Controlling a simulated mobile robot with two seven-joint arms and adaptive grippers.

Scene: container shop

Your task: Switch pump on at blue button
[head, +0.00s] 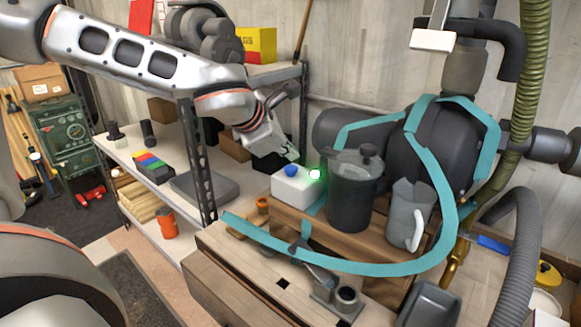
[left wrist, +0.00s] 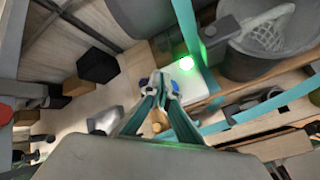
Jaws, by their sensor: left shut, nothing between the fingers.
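A white box (head: 291,187) with a blue button (head: 291,170) on top stands on the wooden workbench. A green light (head: 315,174) glows at the box's right side. My left gripper (head: 291,154) is shut and empty, its tips just above and behind the button. In the left wrist view the gripper tips (left wrist: 162,84) are close to the blue button (left wrist: 174,87), which is partly hidden by a finger. The green light (left wrist: 186,63) also shows there. I cannot tell whether the tips touch the button. My right gripper is not in view.
A dark lidded canister (head: 352,195) and a grey jug (head: 408,215) stand right of the box. A teal strap (head: 440,190) loops over the bench from the large dark pump (head: 430,150). A metal shelf (head: 160,170) stands to the left.

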